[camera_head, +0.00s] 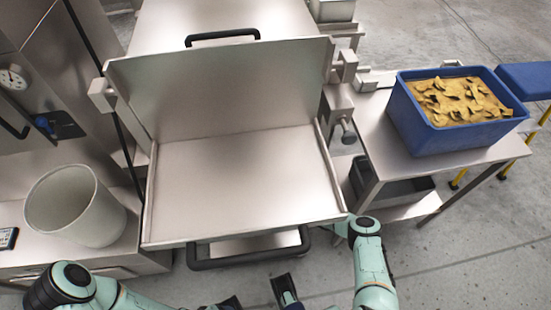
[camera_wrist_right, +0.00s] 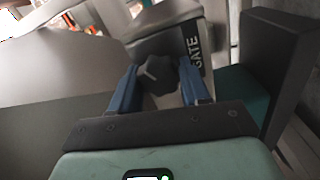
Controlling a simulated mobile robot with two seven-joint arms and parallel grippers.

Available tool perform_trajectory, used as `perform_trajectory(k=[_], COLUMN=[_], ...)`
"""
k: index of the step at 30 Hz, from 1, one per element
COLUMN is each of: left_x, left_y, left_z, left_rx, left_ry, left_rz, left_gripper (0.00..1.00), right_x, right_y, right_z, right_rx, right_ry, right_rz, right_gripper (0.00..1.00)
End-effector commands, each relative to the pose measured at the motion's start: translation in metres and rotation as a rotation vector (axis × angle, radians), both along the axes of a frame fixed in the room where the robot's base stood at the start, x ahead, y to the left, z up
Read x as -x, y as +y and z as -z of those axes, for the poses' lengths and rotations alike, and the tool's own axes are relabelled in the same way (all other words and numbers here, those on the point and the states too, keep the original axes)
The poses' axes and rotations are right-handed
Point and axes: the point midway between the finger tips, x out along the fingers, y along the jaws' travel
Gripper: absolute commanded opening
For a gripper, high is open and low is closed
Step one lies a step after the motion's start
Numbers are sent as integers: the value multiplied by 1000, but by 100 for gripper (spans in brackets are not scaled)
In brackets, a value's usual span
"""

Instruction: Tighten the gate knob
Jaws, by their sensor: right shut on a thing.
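The gate knob (camera_wrist_right: 158,75) is dark and lobed, in front of a grey block with a black label (camera_wrist_right: 194,52) reading GATE. In the right wrist view my right gripper (camera_wrist_right: 160,82) is shut on the knob, one blue finger on each side. In the head view my right forearm goes behind the near right corner of the steel tray (camera_head: 240,185), so that gripper and the gate knob are hidden there. My left gripper (camera_head: 285,291) shows partly at the bottom edge, apart from the tray; its opening is unclear.
A black bar handle (camera_head: 250,262) runs below the tray's front edge. A blue crate (camera_head: 455,138) of yellowish pieces stands on a steel table at right. A pale bin (camera_head: 75,205) stands at left. Another dark knob (camera_head: 348,133) is on the machine's right side.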

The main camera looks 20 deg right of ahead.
Motion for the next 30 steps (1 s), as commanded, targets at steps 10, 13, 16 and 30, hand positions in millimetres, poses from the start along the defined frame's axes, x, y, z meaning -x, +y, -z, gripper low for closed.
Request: perform_trajectory(k=[10,13,16,30], left_x=[0,0,0,4], left_y=[0,0,0,0], left_z=[0,0,0,-10], left_rx=[0,0,0,2], left_ry=[0,0,0,13], left_rz=[0,0,0,3], left_gripper=[69,69,69,69], right_x=[0,0,0,36], right_y=[5,4,3,10], right_z=[1,1,1,-1], right_rx=[-6,-6,-4,-6], right_ry=[1,1,1,2], right_rz=[-9,-8,-5,-4], right_gripper=[16,70,70,70])
